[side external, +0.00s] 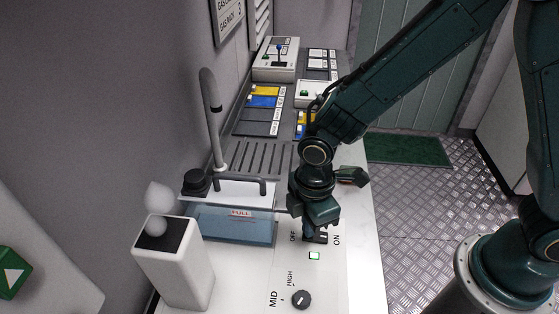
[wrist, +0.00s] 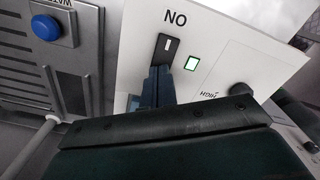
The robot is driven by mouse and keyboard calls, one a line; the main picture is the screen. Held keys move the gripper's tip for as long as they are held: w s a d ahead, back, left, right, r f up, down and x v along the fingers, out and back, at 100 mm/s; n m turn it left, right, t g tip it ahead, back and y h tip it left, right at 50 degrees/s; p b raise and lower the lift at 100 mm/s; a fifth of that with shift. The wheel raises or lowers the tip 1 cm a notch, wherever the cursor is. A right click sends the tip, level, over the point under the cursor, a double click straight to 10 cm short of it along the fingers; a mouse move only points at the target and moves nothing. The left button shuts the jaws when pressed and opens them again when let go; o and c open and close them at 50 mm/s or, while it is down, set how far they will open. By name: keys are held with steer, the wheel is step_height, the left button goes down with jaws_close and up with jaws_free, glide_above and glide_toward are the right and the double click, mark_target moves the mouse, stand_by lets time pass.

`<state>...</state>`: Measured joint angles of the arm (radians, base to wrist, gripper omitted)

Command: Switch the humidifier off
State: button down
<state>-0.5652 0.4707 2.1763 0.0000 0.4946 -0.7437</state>
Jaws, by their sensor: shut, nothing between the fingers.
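The humidifier switch (side external: 322,238) is a dark rocker on the white panel between the printed words OFF and ON. In the wrist view, the ON end of the switch (wrist: 165,48) shows, and my fingers hide the other end. A square green lamp (side external: 314,255) beside it is lit; it also glows in the wrist view (wrist: 192,63). The white humidifier (side external: 180,265) stands at the left with pale mist puffs above it. My gripper (side external: 308,232) is shut and empty, fingertips down at the OFF end of the switch. I cannot tell whether they touch it.
A dark knob (side external: 301,299) marked MID and HIGH sits nearer the camera. A blue water tank (side external: 235,228) labelled FULL and a grey tap (side external: 212,110) stand left of my gripper. A blue button (wrist: 45,27) shows in the wrist view. Coloured switch panels (side external: 262,101) lie farther back.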

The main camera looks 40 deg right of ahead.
steer(key=shift+f, duration=0.3)
steer(key=shift+r, duration=0.15)
stand_by(0.3)
steer(key=shift+r, duration=3.35)
steer(key=shift+r, duration=0.1)
steer(key=s+d+r+m+t, duration=0.3)
steer(key=d+r+m, duration=0.4)
steer(key=d+r, duration=0.45)
steer(key=s+d+r+m+t, duration=0.2)
steer(key=s+d+r+m, duration=0.3)
steer(key=s+d+m, duration=0.3)
steer(key=shift+s+t, duration=0.3)
steer(key=shift+s, duration=0.8)
